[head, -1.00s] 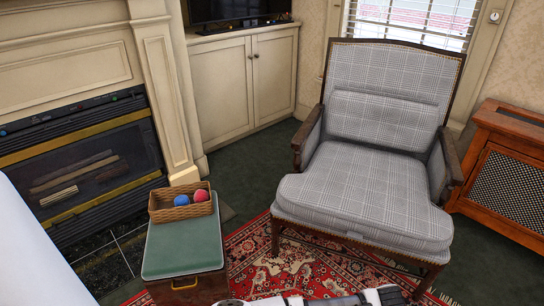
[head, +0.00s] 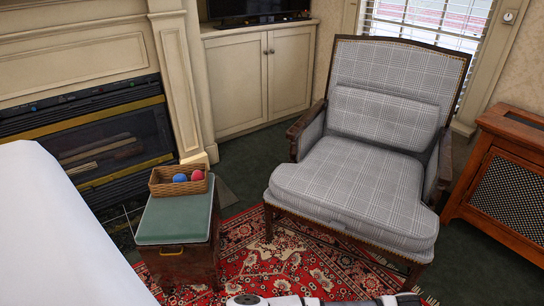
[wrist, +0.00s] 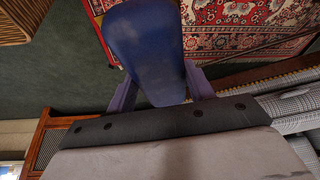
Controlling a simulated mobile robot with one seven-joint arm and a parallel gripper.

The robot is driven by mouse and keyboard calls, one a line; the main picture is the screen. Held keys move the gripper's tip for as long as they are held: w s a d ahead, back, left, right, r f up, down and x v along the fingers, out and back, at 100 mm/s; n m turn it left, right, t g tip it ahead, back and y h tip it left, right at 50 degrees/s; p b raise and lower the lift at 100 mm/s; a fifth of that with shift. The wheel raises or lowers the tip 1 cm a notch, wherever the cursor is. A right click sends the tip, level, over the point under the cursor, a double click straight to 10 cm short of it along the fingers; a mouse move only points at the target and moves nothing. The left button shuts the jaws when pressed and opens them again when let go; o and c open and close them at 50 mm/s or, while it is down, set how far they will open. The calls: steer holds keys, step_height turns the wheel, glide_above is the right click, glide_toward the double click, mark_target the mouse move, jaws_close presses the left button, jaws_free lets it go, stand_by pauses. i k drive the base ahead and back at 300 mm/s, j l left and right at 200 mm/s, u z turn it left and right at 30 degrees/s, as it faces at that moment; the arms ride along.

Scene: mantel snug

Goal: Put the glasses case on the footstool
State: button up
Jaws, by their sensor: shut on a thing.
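A dark blue glasses case (wrist: 148,45) is held between the two fingers of my gripper (wrist: 160,88) in the wrist view. It sticks out past the fingertips, above the floor and rug. The head view does not show the case or the fingers; only part of my arm shows at its bottom edge. The footstool (head: 177,222), a box with a green padded top and dark wooden sides, stands left of the armchair in the head view. A wicker basket (head: 160,190) with a blue ball and a red ball sits on its far end. The near part of the top is bare.
A grey plaid armchair (head: 350,185) stands right of the footstool on a red patterned rug (head: 275,250). A fireplace (head: 100,135) is behind and left. A wooden lattice cabinet (head: 505,165) is at the right. A plain white surface (head: 60,230) fills the lower left.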

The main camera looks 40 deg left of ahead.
mark_target(173, 219)
steer(key=l+u, duration=0.15)
steer(key=u, duration=0.8)
